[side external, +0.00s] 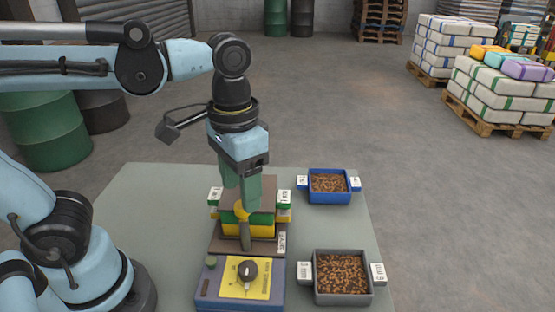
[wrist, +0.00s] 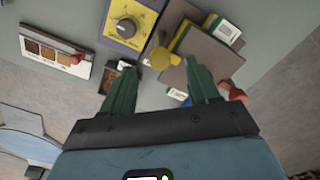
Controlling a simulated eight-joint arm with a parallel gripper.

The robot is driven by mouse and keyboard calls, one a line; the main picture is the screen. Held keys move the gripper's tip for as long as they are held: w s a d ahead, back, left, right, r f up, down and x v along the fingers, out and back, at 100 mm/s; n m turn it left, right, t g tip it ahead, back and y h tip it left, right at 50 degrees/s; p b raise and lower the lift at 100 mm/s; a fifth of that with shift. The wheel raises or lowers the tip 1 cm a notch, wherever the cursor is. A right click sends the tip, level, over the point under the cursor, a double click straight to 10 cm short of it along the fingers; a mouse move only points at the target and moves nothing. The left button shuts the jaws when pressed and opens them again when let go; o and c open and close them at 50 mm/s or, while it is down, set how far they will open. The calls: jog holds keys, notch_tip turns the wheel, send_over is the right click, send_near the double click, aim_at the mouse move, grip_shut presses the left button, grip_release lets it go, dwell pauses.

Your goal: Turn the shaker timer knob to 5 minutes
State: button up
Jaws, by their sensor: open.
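The shaker base (side external: 212,289) is a blue-purple box with a yellow dial plate (side external: 262,282) at the front of the table. A dark round timer knob (side external: 247,271) with a pale pointer line sits on the plate. In the wrist view the knob (wrist: 126,28) is at the top, clear of the fingers; the dial markings are too small to read. My gripper (side external: 240,205) points down above and behind the knob, over the green and yellow stack. In the wrist view its two green fingers (wrist: 162,85) are apart with nothing held between them.
A stack of green and yellow layers (side external: 248,222) stands right behind the dial, with a yellow round piece (wrist: 160,58) beside the fingers. A blue bin (side external: 330,200) and a grey bin (side external: 371,292) of brown pellets stand at the right. The table's left side (side external: 150,215) is clear.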

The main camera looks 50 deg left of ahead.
jog(key=r, duration=0.4)
jog(key=shift+s+d+r, duration=0.25)
jog(key=shift+s+r, duration=0.05)
jog(key=shift+r, duration=0.1)
jog(key=s+d+n+t, duration=0.1)
jog(key=s+d+t, duration=0.3)
jog(key=s, duration=0.3)
send_near(247, 268)
jog(key=shift+t, duration=0.3)
jog(key=shift+s+x, duration=0.15)
jog(key=shift+x, duration=1.95)
jog(key=shift+s+x, duration=0.1)
jog(key=shift+x, duration=1.95)
jog(key=shift+f, duration=0.15)
jog(key=c, duration=1)
